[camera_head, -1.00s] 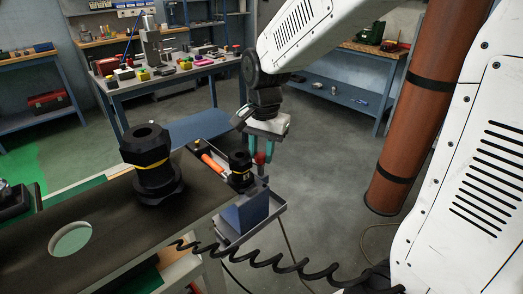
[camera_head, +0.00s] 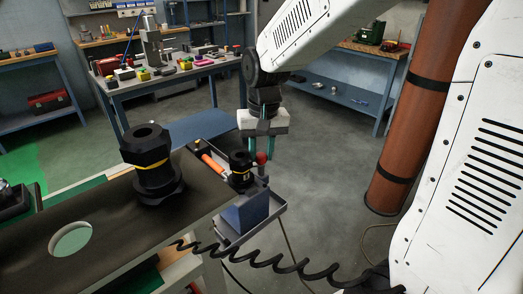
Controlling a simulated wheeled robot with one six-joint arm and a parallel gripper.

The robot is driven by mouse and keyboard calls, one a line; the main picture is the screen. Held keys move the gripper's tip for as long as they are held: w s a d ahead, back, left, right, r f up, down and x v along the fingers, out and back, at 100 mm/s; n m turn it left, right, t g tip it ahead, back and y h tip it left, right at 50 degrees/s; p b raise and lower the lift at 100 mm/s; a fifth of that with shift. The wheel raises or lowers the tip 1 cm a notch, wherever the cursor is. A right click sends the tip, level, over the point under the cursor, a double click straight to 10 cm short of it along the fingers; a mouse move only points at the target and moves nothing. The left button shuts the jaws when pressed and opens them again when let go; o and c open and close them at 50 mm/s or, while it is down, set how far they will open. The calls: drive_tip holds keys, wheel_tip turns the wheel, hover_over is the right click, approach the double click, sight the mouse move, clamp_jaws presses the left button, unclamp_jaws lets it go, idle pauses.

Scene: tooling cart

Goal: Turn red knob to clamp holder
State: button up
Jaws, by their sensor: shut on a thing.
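The red knob (camera_head: 261,158) is a small red ball at the right of the blue clamp stand (camera_head: 245,213), beside the cart's right end. My gripper (camera_head: 261,157) points down from above, with one teal finger on each side of the knob. It is shut on the knob. A small black holder (camera_head: 240,168) with a yellow band stands upright at the top of the stand, just left of the knob. The contact faces are too small to make out, and the knob's mount is partly hidden.
An orange-handled tool (camera_head: 213,165) lies beside the small holder. A black coiled cable (camera_head: 290,266) hangs in front.

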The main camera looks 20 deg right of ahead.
drive_tip(key=n, duration=0.3)
drive_tip(key=shift+n, duration=0.3)
drive_tip(key=shift+a+n, duration=0.1)
drive_tip(key=shift+n, duration=1.8)
drive_tip(key=o, duration=1)
